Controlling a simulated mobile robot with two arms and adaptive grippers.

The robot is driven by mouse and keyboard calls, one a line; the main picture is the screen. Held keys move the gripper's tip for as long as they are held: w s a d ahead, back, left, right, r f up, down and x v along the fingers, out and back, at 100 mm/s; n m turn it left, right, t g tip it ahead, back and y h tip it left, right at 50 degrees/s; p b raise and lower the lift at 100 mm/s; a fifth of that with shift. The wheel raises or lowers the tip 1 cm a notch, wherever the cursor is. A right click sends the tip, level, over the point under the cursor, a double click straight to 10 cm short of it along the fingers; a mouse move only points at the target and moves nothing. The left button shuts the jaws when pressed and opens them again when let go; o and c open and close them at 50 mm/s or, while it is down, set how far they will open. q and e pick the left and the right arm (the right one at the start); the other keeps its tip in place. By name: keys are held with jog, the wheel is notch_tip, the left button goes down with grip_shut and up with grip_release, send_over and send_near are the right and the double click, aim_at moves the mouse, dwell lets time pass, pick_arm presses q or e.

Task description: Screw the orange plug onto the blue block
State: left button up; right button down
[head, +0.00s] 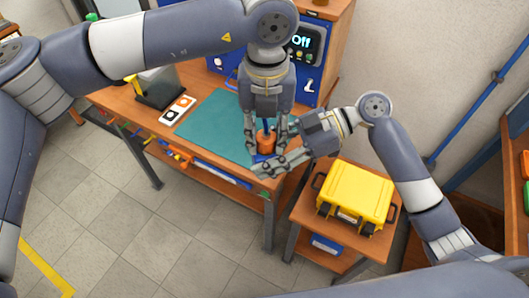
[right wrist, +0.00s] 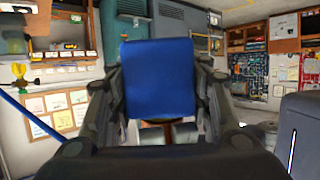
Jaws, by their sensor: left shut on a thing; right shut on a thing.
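The orange plug (head: 266,141) is upright between the fingers of my left gripper (head: 266,131), which points down from above and is shut on it. A narrow blue part shows just above the plug. The blue block (head: 262,158) is directly below the plug, mostly hidden by fingers in the head view. My right gripper (head: 268,160) comes in from the right and is shut on the block. In the right wrist view the blue block (right wrist: 158,78) shows as a broad blue face between the two fingers. I cannot tell how far plug and block are engaged.
A blue panel with an "Off" display (head: 301,41) stands behind. A yellow case (head: 356,194) sits on a lower table at right. A white card (head: 177,110) lies left of the mat.

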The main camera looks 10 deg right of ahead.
pick_arm(q)
jog(key=o, duration=1.2)
jog(key=shift+r, duration=2.3)
jog(key=shift+c, duration=0.4)
jog(key=shift+r+n, duration=1.7)
jog(key=shift+r, duration=0.05)
jog(key=shift+f, duration=0.1)
